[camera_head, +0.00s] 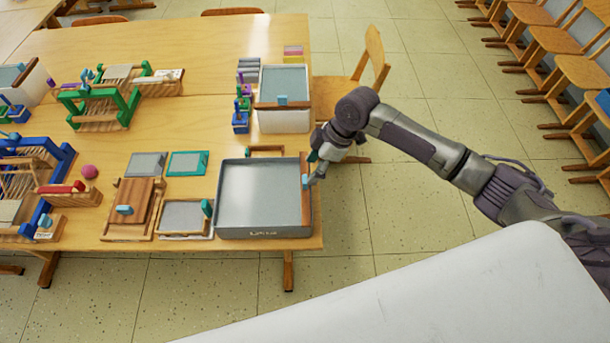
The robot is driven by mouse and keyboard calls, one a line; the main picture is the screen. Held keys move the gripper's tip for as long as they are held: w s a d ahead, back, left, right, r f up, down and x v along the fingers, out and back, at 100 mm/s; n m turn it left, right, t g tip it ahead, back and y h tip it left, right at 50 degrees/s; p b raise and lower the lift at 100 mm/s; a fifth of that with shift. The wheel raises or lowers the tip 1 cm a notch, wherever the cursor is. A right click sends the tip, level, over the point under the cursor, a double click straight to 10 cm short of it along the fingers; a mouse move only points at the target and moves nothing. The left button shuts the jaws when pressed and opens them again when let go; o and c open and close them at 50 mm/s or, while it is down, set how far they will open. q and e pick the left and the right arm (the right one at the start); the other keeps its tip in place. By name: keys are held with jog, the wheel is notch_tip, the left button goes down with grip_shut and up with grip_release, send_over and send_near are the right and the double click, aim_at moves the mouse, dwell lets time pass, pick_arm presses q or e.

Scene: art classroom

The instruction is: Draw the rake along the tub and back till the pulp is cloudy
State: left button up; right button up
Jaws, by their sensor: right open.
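A wide grey tub (262,232) stands at the front right corner of the table, holding a smooth pale grey fill. A wooden rake bar (305,213) with a small light-blue grip lies across the tub's right end. My right gripper (312,180) is at that right end, its jaws open just beside the blue grip. I cannot tell whether the fingers touch it, and the gripper hides part of that end. No left gripper shows.
A white tub (283,122) with a wooden bar stands behind. Framed screens (186,218) and a wooden press (132,204) lie left of the grey tub. A wooden chair (349,84) stands right of the table. Several looms crowd the table's left.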

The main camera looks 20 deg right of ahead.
aim_at(305, 179)
jog(key=x, duration=0.6)
jog(key=shift+p, duration=0.3)
grip_shut()
